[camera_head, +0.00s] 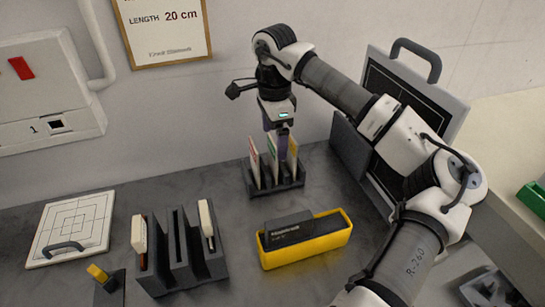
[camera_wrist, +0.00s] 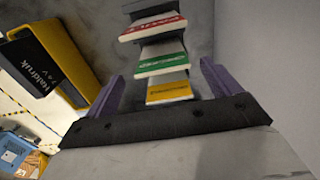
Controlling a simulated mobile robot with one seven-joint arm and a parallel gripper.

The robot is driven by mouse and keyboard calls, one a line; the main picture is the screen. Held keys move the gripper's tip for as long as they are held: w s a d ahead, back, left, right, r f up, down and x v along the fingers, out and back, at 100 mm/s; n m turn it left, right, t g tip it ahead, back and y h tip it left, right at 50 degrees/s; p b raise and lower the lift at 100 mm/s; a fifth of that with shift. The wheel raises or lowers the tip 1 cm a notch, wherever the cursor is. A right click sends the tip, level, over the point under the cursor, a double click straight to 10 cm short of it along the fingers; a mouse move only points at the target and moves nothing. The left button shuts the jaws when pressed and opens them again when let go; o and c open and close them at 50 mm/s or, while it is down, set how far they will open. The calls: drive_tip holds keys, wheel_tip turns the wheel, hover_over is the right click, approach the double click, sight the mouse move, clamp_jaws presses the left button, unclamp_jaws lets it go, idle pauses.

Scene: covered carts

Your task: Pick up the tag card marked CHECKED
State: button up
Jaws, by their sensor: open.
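Three tag cards stand upright in a dark slotted rack (camera_head: 290,186) at the back of the counter: one red-banded (camera_head: 254,157), one green-banded (camera_head: 272,157), one yellow-banded (camera_head: 293,150). In the wrist view the red card (camera_wrist: 153,27), green card (camera_wrist: 163,65) and yellow card (camera_wrist: 169,91) line up from far to near. Their lettering is blurred; I cannot read for sure which says CHECKED. My gripper (camera_head: 278,141) points down over the rack at the cards' upper ends. Its purple fingers (camera_wrist: 160,76) are apart, with the yellow card nearest between them and nothing clamped.
A dark slotted holder (camera_head: 184,270) stands at front left, beside a white gridded panel (camera_head: 88,217). A framed case (camera_head: 449,101) leans at right, near my arm.

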sight(273, 159)
drive_tip(key=shift+w+a+f+p, duration=0.15)
drive_tip(key=shift+f+p, duration=0.6)
drive_tip(key=shift+f, duration=1.55)
drive_tip(key=c, duration=1.1)
drive_tip(key=shift+o, duration=0.2)
drive_tip(key=shift+r, duration=0.15)
